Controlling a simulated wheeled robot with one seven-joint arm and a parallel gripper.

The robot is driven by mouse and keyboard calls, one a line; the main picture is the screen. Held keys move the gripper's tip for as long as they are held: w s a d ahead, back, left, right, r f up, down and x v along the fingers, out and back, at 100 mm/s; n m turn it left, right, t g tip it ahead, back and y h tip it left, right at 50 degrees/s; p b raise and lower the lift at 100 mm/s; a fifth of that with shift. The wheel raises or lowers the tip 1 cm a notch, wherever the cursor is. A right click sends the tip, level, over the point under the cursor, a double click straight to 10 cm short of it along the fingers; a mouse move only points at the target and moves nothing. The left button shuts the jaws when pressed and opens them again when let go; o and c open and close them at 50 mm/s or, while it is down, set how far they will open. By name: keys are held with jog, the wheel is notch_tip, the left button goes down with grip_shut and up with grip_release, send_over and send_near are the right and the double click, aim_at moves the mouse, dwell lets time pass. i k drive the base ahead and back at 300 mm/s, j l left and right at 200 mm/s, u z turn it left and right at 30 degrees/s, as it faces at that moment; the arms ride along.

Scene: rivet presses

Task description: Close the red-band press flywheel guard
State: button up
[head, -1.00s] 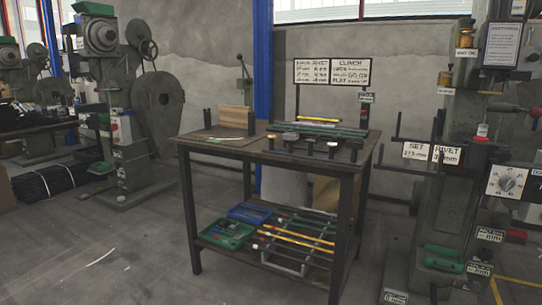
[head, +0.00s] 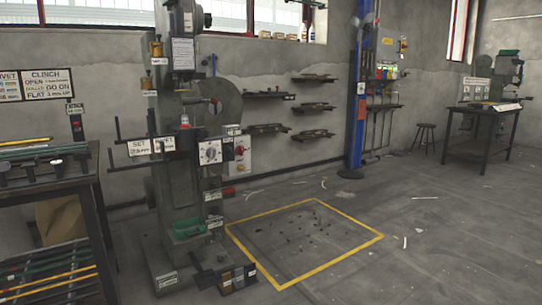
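A tall grey-green press (head: 172,205) stands left of centre in the head view. A large rounded grey-green part (head: 222,92), perhaps its flywheel cover, shows behind its column; I cannot tell whether it is open or closed. Another, smaller green-grey press (head: 508,68) stands far off at the right, too small to show a band. My gripper is not in view.
A dark workbench (head: 104,215) with rods stands at the left edge. A yellow floor outline (head: 345,262) lies right of the near press. Shelves (head: 312,106) and a blue column (head: 357,110) are along the wall. A stool (head: 425,130) and table (head: 482,147) stand far right. The right foreground floor is open.

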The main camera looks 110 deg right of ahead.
aim_at(227, 93)
jog(key=l+z, duration=0.1)
jog(key=z, duration=2.85)
jog(key=i+l+z, duration=0.6)
jog(key=i+z, duration=0.2)
jog(key=i+l+z, duration=0.1)
jog(key=i+z, duration=0.25)
jog(key=i, duration=0.2)
jog(key=i+z, duration=0.4)
jog(key=i, duration=1.4)
jog(key=i+u, duration=0.75)
jog(key=i+l+u, duration=0.15)
jog(key=i+u, duration=0.25)
jog(key=k, duration=0.05)
